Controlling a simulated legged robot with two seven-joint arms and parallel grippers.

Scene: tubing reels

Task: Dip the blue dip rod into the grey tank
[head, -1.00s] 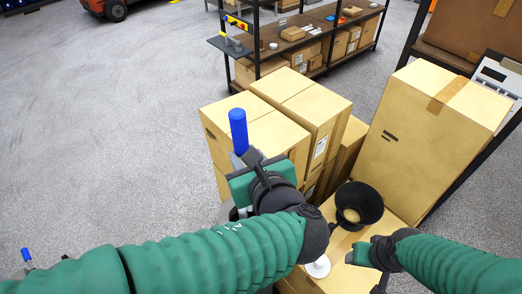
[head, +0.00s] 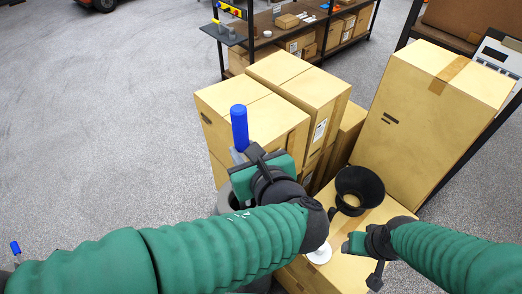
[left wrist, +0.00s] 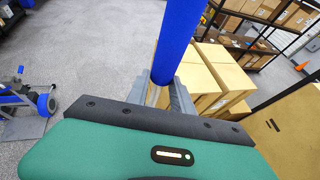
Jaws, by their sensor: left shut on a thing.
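The blue dip rod (head: 239,127) stands about upright in my left gripper (head: 240,157), its blue upper part above the jaws. In the left wrist view the rod (left wrist: 178,40) rises between the grey fingers of the gripper (left wrist: 164,93), which are shut on its lower, paler part. The rod's lower end is hidden. A grey rounded thing (head: 223,198) shows behind my left gripper and arm; it may be the grey tank, but most of it is hidden. My right gripper (head: 362,258) is low at the right, over a carton; its jaws are unclear.
Tall cartons (head: 280,90) stand just beyond my left gripper. A black round vessel (head: 359,190) and a white disc (head: 320,254) are on a low carton (head: 392,208). A large carton (head: 420,120) stands at the right. Open floor (head: 100,120) lies to the left.

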